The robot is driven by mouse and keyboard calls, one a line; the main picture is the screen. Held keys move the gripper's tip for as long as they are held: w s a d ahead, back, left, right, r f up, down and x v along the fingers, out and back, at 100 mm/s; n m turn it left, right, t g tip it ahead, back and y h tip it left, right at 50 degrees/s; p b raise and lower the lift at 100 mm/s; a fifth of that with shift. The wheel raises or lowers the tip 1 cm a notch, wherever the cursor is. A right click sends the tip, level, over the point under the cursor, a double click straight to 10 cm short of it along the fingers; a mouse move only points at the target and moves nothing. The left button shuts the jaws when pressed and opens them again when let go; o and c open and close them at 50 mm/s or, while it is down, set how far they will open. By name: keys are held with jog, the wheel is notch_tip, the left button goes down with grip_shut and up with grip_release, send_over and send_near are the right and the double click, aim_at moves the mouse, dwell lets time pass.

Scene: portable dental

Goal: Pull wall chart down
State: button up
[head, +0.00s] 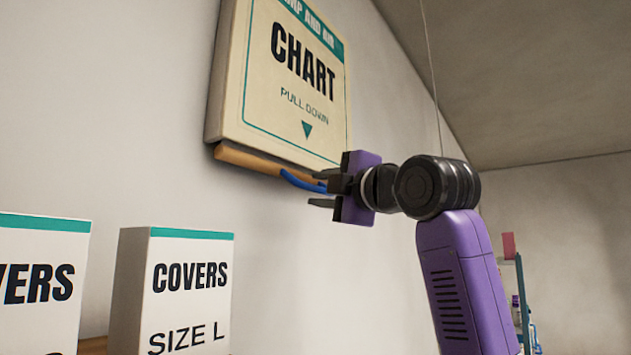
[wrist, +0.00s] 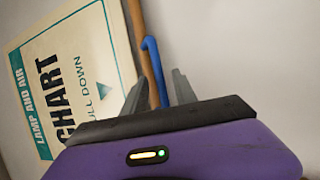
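The wall chart (head: 291,85) is a cream panel marked "CHART PULL DOWN" with a down arrow, high on the wall. It also shows in the wrist view (wrist: 75,75). A wooden rod (head: 245,161) runs along its lower edge. A blue curved pull (head: 300,182) hangs at the rod and reaches toward my gripper (head: 317,188). My gripper is open, its two dark fingers apart. In the wrist view the blue pull (wrist: 154,68) lies between the fingers, with a gap visible to the right finger. Contact with the left finger cannot be told.
Two white boxes with green tops stand low at the left, one marked "COVERS SIZE L" (head: 188,290) and another (head: 38,285) cut by the frame edge. A shelf with small items (head: 522,300) stands at the far right. The wall below the chart is clear.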

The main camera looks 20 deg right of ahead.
jog(key=shift+p+x, duration=0.3)
jog(key=shift+x, duration=0.85)
grip_shut()
dwell(0.6)
